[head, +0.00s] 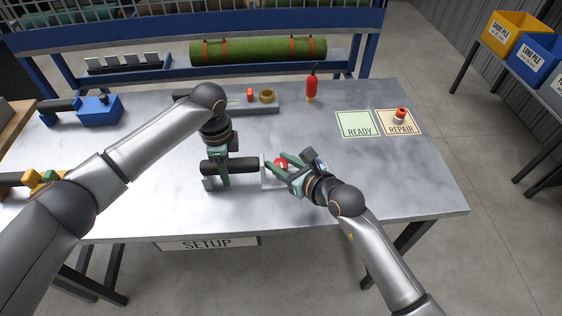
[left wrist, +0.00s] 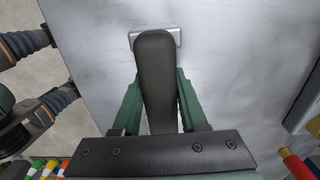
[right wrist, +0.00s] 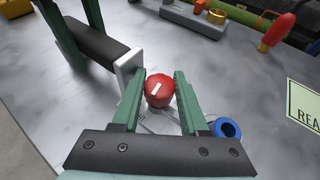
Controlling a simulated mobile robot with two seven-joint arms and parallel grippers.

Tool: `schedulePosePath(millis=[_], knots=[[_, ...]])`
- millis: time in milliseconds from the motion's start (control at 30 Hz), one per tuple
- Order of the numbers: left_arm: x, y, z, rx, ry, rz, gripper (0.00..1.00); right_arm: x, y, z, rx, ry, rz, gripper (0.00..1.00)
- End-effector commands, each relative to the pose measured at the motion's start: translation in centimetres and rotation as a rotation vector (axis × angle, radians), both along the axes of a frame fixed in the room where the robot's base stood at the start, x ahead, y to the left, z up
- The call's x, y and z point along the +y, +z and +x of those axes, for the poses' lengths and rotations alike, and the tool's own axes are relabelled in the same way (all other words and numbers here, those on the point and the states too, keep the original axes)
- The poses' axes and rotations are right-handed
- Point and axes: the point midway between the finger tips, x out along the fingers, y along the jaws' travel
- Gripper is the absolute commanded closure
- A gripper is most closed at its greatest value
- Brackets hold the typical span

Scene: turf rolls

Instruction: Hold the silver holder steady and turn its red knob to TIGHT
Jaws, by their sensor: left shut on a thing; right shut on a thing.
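The silver holder (head: 209,184) stands on the table, with a thick black handle (head: 244,167) and a red knob (head: 281,163) at its right end. My left gripper (head: 222,176) is shut around the black handle, which also runs between its fingers in the left wrist view (left wrist: 157,80). My right gripper (head: 277,161) is shut on the red knob. In the right wrist view the knob (right wrist: 159,90) sits between both fingertips, its white mark tilted toward the upper right. Markings by the knob are too small to read, so the TIGHT position cannot be told.
A blue ring-shaped item (right wrist: 227,128) lies just right of my right gripper. A grey tray (head: 262,108) and a red bottle-like tool (head: 312,88) are behind. The READY mat (head: 359,124) and REPAIR mat (head: 410,127) lie to the right. The table's front right is clear.

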Motion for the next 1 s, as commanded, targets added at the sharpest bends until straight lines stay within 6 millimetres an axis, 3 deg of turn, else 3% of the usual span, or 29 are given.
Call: schedulePosePath(millis=[667,700,967,1000], knots=[[-0.29,-0.01,-0.06,-0.001,-0.003,-0.005,1.0,0.06,0.0,-0.11,0.005,-0.054,0.003,1.0],[-0.29,-0.01,-0.06,-0.001,-0.003,-0.005,1.0,0.06,0.0,-0.11,0.005,-0.054,0.003,0.56],[-0.28,-0.01,-0.05,-0.001,-0.002,-0.006,1.0,-0.02,0.01,-0.07,0.004,-0.055,0.001,0.27],[-0.28,-0.01,-0.05,-0.001,-0.002,-0.006,1.0,-0.02,0.01,-0.07,0.004,-0.055,0.001,0.27]])
